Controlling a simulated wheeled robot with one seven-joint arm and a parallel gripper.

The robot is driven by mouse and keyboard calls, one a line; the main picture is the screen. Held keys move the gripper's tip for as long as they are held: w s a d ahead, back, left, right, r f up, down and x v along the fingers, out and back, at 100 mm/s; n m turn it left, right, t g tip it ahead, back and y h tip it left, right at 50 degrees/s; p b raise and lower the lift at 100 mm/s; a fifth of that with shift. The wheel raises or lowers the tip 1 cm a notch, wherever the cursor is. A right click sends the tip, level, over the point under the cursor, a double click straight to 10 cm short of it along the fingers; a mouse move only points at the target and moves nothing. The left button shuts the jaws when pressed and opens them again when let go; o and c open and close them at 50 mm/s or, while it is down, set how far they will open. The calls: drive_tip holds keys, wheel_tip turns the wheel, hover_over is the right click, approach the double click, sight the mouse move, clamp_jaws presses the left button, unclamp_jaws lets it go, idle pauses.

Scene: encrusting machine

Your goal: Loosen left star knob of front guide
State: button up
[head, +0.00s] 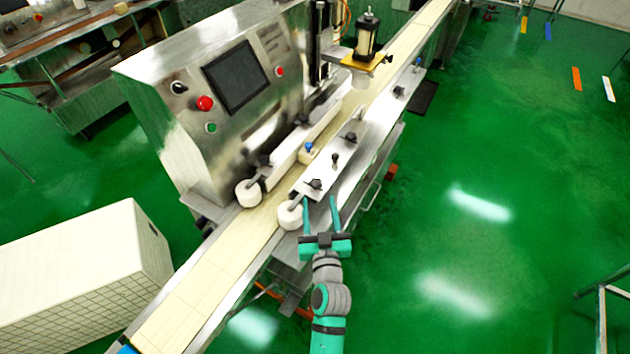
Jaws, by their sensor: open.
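The front guide (368,128) is a long pale rail along the near side of the conveyor, with a white roller (290,215) at its left end. A black star knob (315,184) sits on top near that left end. Further along the guide are another small black knob (335,158) and another dark star knob (350,137). My gripper (320,202) is open and empty, its two teal fingers pointing up the picture towards the left star knob. The fingertips appear just below the knob in the picture; I cannot tell whether they touch the guide.
The conveyor belt (225,252) runs diagonally past the steel machine cabinet, which carries a screen (236,75) and a red button (205,103). A rear guide (310,130) faces the front one. A white box (85,265) stands at left.

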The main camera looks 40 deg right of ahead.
sight(316, 187)
drive_tip(key=x, duration=0.9)
drive_tip(key=shift+a, duration=0.1)
drive_tip(key=c, duration=1)
